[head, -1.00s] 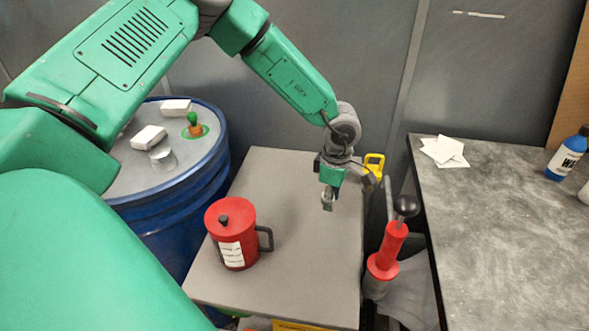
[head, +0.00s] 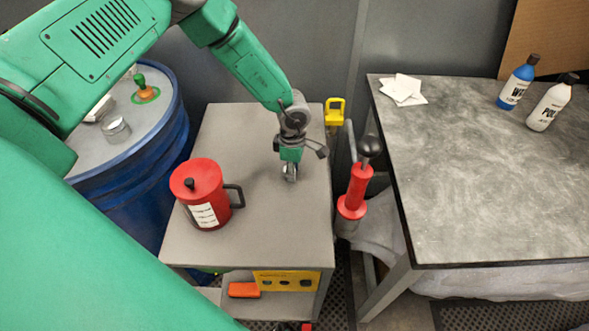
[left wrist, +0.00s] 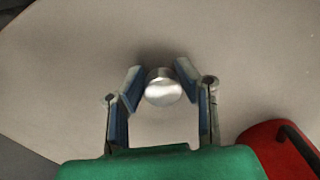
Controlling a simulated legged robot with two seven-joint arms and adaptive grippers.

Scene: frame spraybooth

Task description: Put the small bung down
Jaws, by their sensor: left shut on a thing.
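My left gripper (head: 290,175) is just above the grey cart top (head: 233,143), to the right of the red jug. In the left wrist view, the gripper (left wrist: 160,83) is shut on a small round silvery bung (left wrist: 163,88), which sits between the two fingertips. The cart top (left wrist: 60,100) lies behind the bung, with dark shadows near the fingertips. I cannot tell whether the bung touches the surface. In the head view the bung is too small to make out clearly. My right gripper is not in view.
The red jug (head: 203,193) with a black handle stands left of the gripper; its edge shows in the left wrist view (left wrist: 272,150). A red-handled tool (head: 355,190) and yellow object (head: 335,112) are beside the cart's right edge. A blue drum (head: 140,185) stands left. The cart top around the gripper is clear.

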